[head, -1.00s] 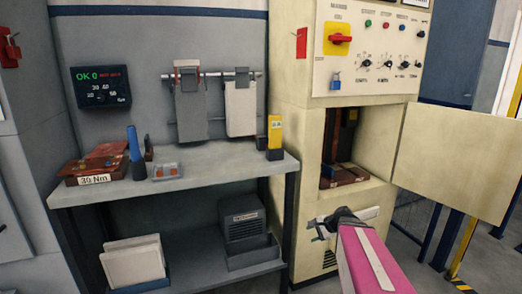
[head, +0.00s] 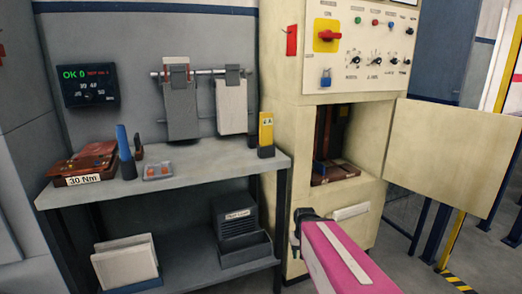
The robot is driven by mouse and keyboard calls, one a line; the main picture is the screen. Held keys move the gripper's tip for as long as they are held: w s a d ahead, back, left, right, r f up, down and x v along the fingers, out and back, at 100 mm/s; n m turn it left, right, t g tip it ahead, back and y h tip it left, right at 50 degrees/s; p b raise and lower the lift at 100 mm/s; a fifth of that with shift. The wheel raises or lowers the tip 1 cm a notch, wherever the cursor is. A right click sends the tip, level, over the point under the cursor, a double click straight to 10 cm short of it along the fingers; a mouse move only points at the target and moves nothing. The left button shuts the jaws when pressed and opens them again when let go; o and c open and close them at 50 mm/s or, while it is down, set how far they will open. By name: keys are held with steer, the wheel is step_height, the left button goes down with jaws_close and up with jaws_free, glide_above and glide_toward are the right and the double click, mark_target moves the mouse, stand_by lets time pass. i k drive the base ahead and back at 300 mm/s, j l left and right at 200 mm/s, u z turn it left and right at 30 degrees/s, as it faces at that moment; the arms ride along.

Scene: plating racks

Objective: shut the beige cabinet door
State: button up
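The beige cabinet door (head: 450,155) stands wide open, swung out to the right of the beige cabinet (head: 280,135). Its opening shows a dark interior with brown items (head: 333,172) inside. My pink arm reaches in from the bottom, and my gripper (head: 297,232) is in front of the cabinet's lower part, below and left of the door and apart from it. The fingers are small and partly hidden by my arm, so I cannot tell if they are open.
A grey workbench (head: 210,172) with tools stands left of the cabinet. A control panel (head: 365,50) with a red knob sits above the opening. A yellow post (head: 480,170) and dark blue posts stand right, behind the door. Some floor shows below the door.

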mark_target(459, 158)
steer(key=l+u, duration=0.4)
steer(key=l, duration=1.8)
steer(key=k+l+u, duration=0.2)
steer(key=l, duration=0.25)
steer(key=l+u, duration=0.15)
steer(key=l, duration=0.35)
steer(key=k+l+u, duration=0.2)
steer(key=l, duration=0.2)
steer(key=k+l+u, duration=0.15)
steer(key=l, duration=0.25)
steer(key=k+l+u, duration=0.2)
steer(key=l, duration=0.2)
steer(key=k+l+u, duration=0.2)
steer(key=l+u, duration=0.1)
steer(key=l, duration=0.3)
steer(key=k+l+u, duration=0.1)
steer(key=l, duration=0.3)
steer(key=k+l+u, duration=0.1)
steer(key=l, duration=0.3)
steer(key=k+l+u, duration=0.1)
steer(key=l, duration=0.3)
steer(key=k+l+u, duration=0.15)
steer(key=l, duration=0.2)
steer(key=k+l+u, duration=0.1)
steer(key=l, duration=0.25)
steer(key=k, duration=0.05)
